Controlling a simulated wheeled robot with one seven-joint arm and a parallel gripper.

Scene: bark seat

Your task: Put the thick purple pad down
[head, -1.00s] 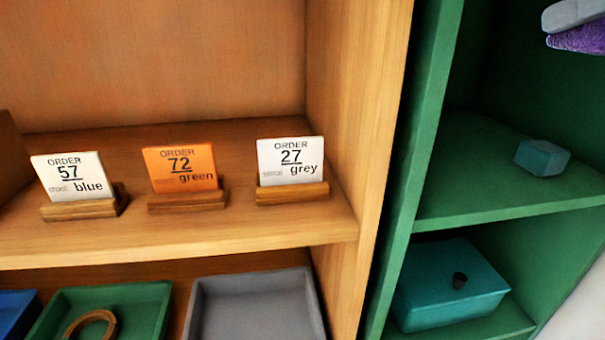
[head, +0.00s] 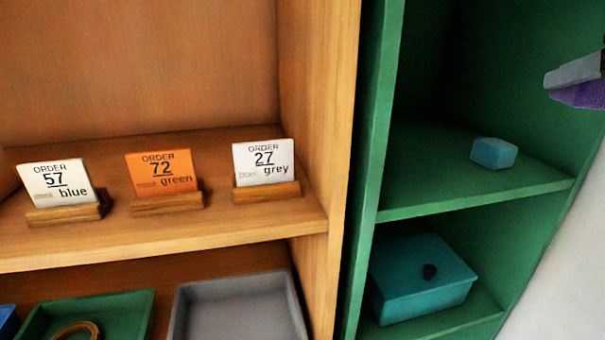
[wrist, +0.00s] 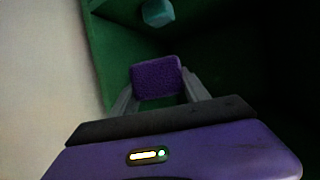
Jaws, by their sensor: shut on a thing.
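The thick purple pad (wrist: 157,78) is held between the two fingers of my gripper (wrist: 158,92) in the wrist view. In the head view the purple pad (head: 580,95) shows at the right edge, partly under a grey finger of my gripper (head: 575,75). It is in the air in front of the green shelf unit, higher in the picture than the green shelf board (head: 420,200). The rest of my gripper is cut off by the frame edge.
A teal block (head: 493,153) sits on the green shelf board, with bare board to its left. A teal box (head: 425,278) with a dark knob stands below. Three order cards, blue (head: 58,187), green (head: 162,172) and grey (head: 264,163), stand on the wooden shelf above trays.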

